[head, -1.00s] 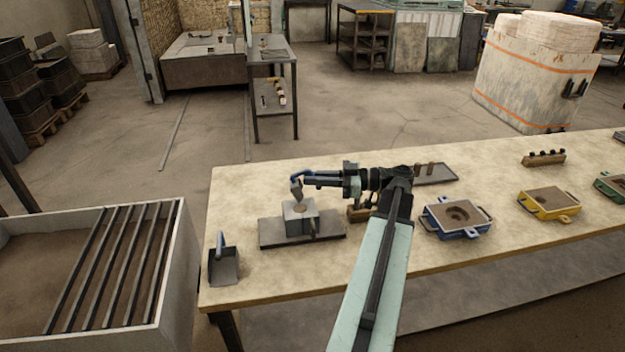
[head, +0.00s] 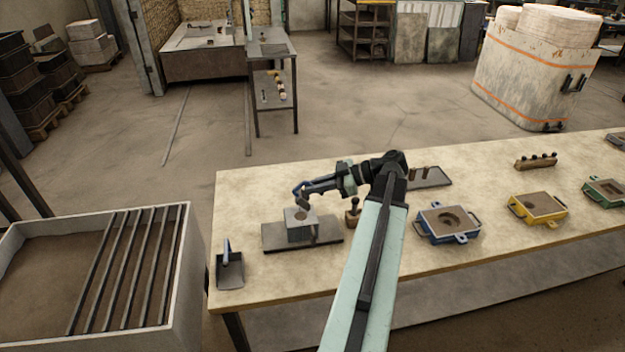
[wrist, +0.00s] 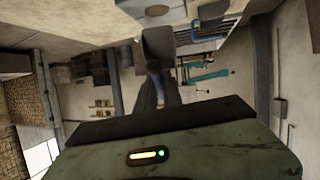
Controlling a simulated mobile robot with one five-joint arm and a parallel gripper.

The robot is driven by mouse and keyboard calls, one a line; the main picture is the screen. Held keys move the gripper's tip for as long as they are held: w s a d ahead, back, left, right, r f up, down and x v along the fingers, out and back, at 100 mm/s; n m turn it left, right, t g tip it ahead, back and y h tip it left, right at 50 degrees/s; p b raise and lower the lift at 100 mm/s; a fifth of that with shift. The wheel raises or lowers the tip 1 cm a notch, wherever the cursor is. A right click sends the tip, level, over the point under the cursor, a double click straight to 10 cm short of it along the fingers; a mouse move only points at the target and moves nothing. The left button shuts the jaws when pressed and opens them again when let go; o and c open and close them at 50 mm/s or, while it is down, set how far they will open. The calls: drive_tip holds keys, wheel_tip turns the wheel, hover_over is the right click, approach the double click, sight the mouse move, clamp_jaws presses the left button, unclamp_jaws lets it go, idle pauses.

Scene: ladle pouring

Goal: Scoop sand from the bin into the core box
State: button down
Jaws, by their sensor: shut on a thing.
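My gripper (head: 318,186) is shut on the blue handle of a small grey ladle (head: 302,199). The ladle hangs steeply tilted just above the core box (head: 299,231); whether it touches the box or holds sand is unclear. The core box is a grey block with a round brownish opening on top, standing on a dark plate (head: 272,239). In the wrist view the blue handle (wrist: 154,67) shows at the fingers. The bin (head: 185,262) is a pale open box at left with brown sand (head: 45,275) and dark bars across its right part.
A scoop with a blue handle (head: 229,270) lies at the table's left end. A brown block with a black knob (head: 353,215) stands right of the core box. Blue (head: 447,223) and yellow (head: 538,207) framed moulds and a dark tray (head: 431,177) lie farther right. The front table strip is clear.

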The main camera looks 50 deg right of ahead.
drive_tip(key=shift+a+r+g+h+p, duration=0.1)
drive_tip(key=shift+r+g+h+p, duration=0.35)
drive_tip(key=shift+p, duration=1.15)
drive_tip(key=shift+d+r+g+h+p, duration=0.15)
drive_tip(key=shift+g+h+p, duration=0.6)
drive_tip(key=shift+p, duration=0.8)
drive_tip(key=shift+a+r+g+h+p, duration=0.15)
drive_tip(key=shift+r+g+h+p, duration=0.2)
drive_tip(key=shift+g+p, duration=0.85)
drive_tip(key=h+p, duration=0.1)
drive_tip(key=p, duration=0.1)
drive_tip(key=g+p, duration=0.1)
drive_tip(key=p, duration=0.1)
drive_tip(key=shift+r+n+h+p, duration=0.3)
drive_tip(key=shift+n+h, duration=0.05)
drive_tip(key=shift+n, duration=0.05)
drive_tip(key=shift+f+g+h+p, duration=0.1)
drive_tip(key=shift+g+h+p, duration=0.2)
drive_tip(key=shift+g, duration=0.2)
drive_tip(key=shift+f, duration=0.15)
wheel_tip(320, 180, down, 3)
drive_tip(key=b, duration=0.3)
drive_tip(key=shift+f, duration=0.1)
drive_tip(key=shift+r, duration=0.25)
drive_tip(key=shift+s, duration=0.1)
